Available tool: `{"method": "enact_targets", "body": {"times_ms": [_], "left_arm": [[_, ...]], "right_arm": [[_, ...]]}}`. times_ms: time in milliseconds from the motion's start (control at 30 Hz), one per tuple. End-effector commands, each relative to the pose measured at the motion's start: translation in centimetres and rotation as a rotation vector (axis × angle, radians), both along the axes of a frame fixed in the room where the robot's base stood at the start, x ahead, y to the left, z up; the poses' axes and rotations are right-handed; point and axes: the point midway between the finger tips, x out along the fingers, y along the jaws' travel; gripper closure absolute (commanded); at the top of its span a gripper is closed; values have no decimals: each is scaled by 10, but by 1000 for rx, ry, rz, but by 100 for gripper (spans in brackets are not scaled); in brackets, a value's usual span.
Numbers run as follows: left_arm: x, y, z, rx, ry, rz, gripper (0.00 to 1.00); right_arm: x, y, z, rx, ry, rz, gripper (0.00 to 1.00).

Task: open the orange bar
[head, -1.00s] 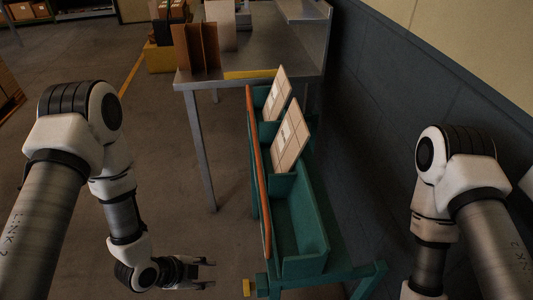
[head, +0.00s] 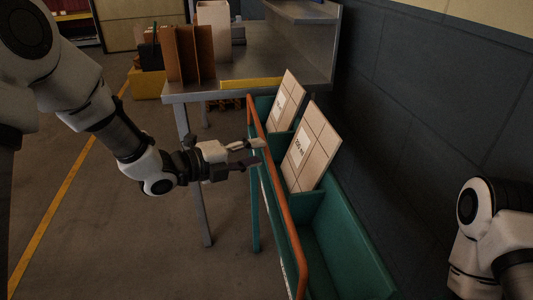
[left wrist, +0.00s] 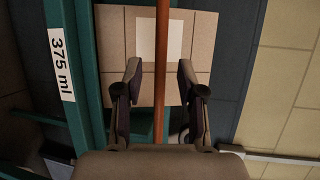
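The orange bar (head: 279,202) runs along the left side of the green rack (head: 352,240) in the head view. In the left wrist view the bar (left wrist: 162,60) stands upright in the picture and passes between the two fingers. My left gripper (head: 262,153) is open, with its fingertips close to the bar's left side. In the left wrist view the left gripper (left wrist: 160,85) has a finger on each side of the bar, with gaps to both. My right arm shows at the lower right of the head view, but its gripper is out of view.
A metal table (head: 235,85) with brown dividers (head: 188,55) stands beyond. A dark wall (head: 430,130) closes off the right. The floor at left is clear.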

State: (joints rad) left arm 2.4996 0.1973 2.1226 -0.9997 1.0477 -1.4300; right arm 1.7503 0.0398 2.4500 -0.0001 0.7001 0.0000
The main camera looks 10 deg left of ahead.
Motion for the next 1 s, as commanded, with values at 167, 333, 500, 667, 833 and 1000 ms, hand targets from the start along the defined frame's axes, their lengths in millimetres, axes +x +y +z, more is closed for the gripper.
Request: {"method": "enact_targets", "body": {"times_ms": [167,333,500,667,833,1000], "left_arm": [[21,-22,-6,2,0,-1,61],[27,-27,-7,-1,1,-1,61],[26,-27,-7,-1,1,-1,68],[26,-27,-7,-1,1,0,100],[27,-26,-8,-2,1,0,100],[33,-26,-9,-18,-6,0,100]], "right_arm": [[0,0,-2,0,0,0,60],[0,0,-2,0,0,0,60],[0,0,-2,0,0,0,60],[0,0,-2,0,0,0,60],[0,0,-2,0,0,0,60],[0,0,-7,0,0,0,60]]}}
